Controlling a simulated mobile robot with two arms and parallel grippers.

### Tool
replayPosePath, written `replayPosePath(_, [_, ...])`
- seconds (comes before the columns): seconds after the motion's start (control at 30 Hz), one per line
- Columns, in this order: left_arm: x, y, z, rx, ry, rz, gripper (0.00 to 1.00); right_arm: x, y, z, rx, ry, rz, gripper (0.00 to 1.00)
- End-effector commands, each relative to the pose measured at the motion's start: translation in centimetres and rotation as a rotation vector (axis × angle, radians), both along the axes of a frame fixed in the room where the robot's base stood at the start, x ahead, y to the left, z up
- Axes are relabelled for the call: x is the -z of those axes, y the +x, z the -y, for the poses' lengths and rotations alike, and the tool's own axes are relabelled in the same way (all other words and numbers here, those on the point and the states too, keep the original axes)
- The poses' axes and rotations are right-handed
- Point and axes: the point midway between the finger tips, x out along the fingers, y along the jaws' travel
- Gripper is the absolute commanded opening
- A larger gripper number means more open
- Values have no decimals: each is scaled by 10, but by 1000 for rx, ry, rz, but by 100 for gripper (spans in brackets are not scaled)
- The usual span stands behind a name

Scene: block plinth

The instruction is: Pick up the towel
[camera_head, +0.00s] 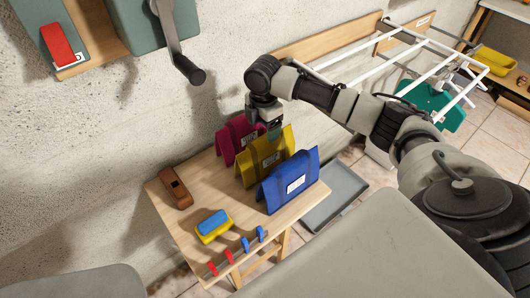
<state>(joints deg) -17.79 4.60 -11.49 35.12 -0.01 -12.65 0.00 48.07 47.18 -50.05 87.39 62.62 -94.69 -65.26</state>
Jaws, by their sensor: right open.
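My right gripper (266,122) reaches in from the right and points down over the small wooden table (172,225). It is open, just above the red and yellow folded pieces; its fingertips are small and partly lost against them. Three tent-shaped folded pieces with white labels stand in a row: red (229,140) at the back, yellow (246,171) in the middle, blue (272,194) in front. I cannot tell which thing, if any, is the towel. A teal item (446,116) shows under the white rack at the right. My left gripper is not in view.
A brown wooden tool (176,187), a blue and yellow block (213,226) and small red and blue clips (247,244) lie on the table. A white bar rack (362,77) stands behind my right arm. A grey tray (338,201) is below, right of the table.

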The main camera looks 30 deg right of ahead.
Motion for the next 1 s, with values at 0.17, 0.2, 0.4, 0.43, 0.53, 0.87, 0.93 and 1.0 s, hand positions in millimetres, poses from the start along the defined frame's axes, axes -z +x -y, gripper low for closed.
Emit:
replayPosePath(0.17, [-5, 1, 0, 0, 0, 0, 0, 15, -3, 2, 1, 0, -3, 77])
replayPosePath(0.2, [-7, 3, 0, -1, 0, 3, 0, 21, -4, 3, 1, 0, -4, 77])
replayPosePath(0.4, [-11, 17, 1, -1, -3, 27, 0, 49, -6, 4, 0, 0, -2, 77])
replayPosePath(0.43, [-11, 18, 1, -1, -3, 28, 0, 52, -6, 4, 0, 0, -2, 77])
replayPosePath(0.53, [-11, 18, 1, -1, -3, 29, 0, 55, -5, 4, -1, 0, 1, 77])
replayPosePath(0.87, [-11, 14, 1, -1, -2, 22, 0, 55, -5, 4, 0, -1, 1, 54])
replayPosePath(0.93, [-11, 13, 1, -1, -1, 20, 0, 55, -5, 4, 0, -1, 1, 43])
replayPosePath(1.0, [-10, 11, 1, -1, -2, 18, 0, 55, -5, 4, 0, -1, 1, 32])
